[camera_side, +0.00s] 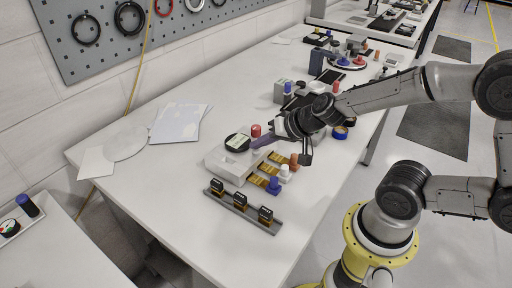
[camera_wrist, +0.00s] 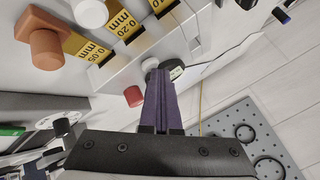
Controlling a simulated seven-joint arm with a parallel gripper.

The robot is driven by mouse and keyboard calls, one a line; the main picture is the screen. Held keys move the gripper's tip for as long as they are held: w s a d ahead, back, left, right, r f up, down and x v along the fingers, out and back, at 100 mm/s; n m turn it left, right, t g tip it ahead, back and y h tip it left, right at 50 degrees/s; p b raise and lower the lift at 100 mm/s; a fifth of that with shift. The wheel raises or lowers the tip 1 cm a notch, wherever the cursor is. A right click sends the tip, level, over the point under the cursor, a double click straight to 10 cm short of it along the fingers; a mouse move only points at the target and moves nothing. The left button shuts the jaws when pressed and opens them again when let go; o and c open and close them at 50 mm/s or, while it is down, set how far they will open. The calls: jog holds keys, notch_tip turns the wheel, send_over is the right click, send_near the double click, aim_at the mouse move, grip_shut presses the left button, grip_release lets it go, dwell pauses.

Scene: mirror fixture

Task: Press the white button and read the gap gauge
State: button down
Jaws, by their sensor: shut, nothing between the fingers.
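The white fixture block (camera_side: 228,168) sits on the white table, with a black-rimmed round gauge (camera_side: 237,142) on top. The gauge (camera_wrist: 173,69) also shows in the wrist view, but I cannot read its dial. A small white round button (camera_wrist: 150,64) is beside the gauge, at my fingertips. I cannot tell whether they touch it. I cannot make the button out in the side view. My gripper (camera_side: 256,144) has purple fingers, shut and empty, reaching over the block near the gauge. The shut fingers (camera_wrist: 159,75) also show in the wrist view.
A red knob (camera_side: 256,130) stands close to the fingers. Yellow-labelled gauge strips (camera_wrist: 123,24) carry orange (camera_side: 293,161), white (camera_side: 284,172) and blue (camera_side: 273,185) knobs. A dark rail (camera_side: 240,212) with three black blocks lies in front. The table's near end is clear.

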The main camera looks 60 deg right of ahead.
jog(key=shift+r, duration=0.95)
jog(key=shift+r, duration=2.5)
